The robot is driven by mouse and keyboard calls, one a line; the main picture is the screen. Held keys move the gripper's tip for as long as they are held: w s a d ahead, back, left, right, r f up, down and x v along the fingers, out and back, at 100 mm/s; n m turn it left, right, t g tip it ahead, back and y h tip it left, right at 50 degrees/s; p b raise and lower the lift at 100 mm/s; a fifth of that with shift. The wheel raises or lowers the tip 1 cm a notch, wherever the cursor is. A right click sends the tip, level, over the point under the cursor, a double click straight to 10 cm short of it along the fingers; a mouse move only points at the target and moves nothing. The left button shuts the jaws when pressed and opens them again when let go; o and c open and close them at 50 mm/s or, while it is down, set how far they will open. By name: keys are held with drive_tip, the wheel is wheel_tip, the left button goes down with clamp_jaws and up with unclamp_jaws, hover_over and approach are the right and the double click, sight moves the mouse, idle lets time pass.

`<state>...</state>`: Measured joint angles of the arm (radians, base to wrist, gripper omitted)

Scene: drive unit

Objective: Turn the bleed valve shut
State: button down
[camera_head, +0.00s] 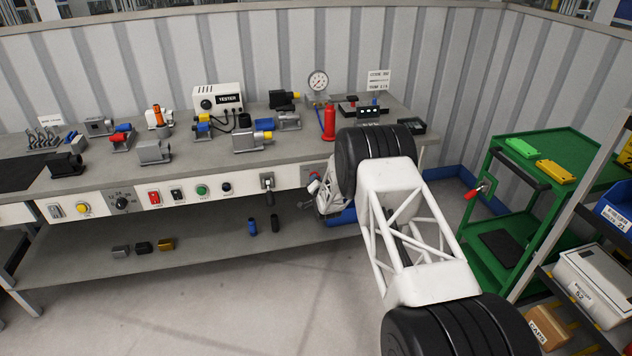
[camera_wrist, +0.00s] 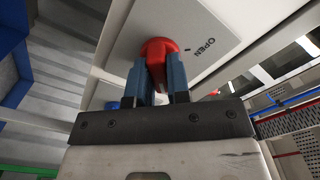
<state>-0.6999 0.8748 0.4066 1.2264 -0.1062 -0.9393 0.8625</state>
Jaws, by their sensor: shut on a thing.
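The bleed valve's red handle (camera_wrist: 158,46) sits on a light grey plate (camera_wrist: 205,22) marked "OPEN", on the bench front. My gripper (camera_wrist: 157,76) is shut on the handle, with one blue finger on each side of it. The fingers hide part of the handle, and I cannot tell its exact angle. In the head view my gripper (camera_head: 325,192) is at the right end of the bench front, largely hidden by my arm.
A lower shelf (camera_head: 200,245) runs below. A green cart (camera_head: 520,190) and a rack with bins stand at the right.

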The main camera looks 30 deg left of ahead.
drive_tip(key=c, duration=1.1)
unclamp_jaws()
drive_tip(key=shift+s+d, duration=0.1)
drive_tip(key=shift+v, duration=3.75)
drive_tip(key=shift+r, duration=0.1)
